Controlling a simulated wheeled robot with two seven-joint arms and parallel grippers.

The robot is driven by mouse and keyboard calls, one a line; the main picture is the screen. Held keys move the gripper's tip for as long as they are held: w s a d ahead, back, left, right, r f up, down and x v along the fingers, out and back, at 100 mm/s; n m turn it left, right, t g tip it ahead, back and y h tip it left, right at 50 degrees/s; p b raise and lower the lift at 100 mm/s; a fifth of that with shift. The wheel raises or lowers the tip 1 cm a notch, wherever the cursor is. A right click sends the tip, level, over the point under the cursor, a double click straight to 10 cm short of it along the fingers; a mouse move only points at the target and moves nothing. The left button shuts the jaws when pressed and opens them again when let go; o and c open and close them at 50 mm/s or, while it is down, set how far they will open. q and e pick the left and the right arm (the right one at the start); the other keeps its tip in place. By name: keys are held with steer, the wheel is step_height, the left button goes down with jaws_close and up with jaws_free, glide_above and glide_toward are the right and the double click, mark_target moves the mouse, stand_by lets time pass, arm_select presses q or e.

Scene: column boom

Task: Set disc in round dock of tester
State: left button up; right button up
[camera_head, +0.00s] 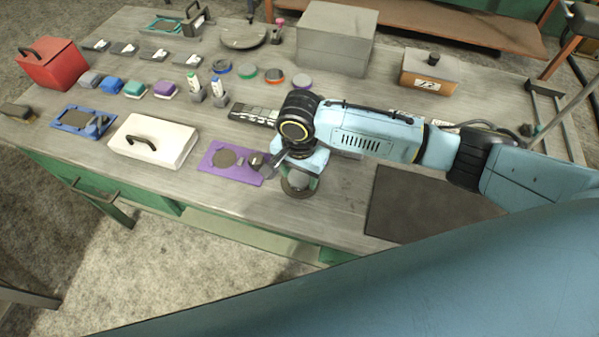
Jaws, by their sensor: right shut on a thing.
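My right gripper (298,184) comes in from the right and points down over the front middle of the bench. It is shut on a small, dark, round thing, seemingly the disc (298,189), low over or touching the bench top; the gap is unclear. Just left of it lies a purple plate (222,168) with a grey round patch and a small metal part at its right end. I cannot tell surely which thing is the tester; a pale box behind my arm is mostly hidden. Several coloured discs, such as a green one (248,71), lie farther back. My left gripper is not in view.
A white lidded box (180,145) and a blue plate (72,120) stand to the left. A dark mat (410,205) lies on the right. Two upright bottles (218,88), a grey box (335,38) and a red box (52,68) stand farther back.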

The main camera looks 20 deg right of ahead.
mark_target(299, 178)
steer(key=shift+f, duration=0.1)
steer(key=o, duration=1.3)
steer(key=shift+o, duration=0.2)
step_height(299, 178, up, 12)
steer(key=p, duration=0.2)
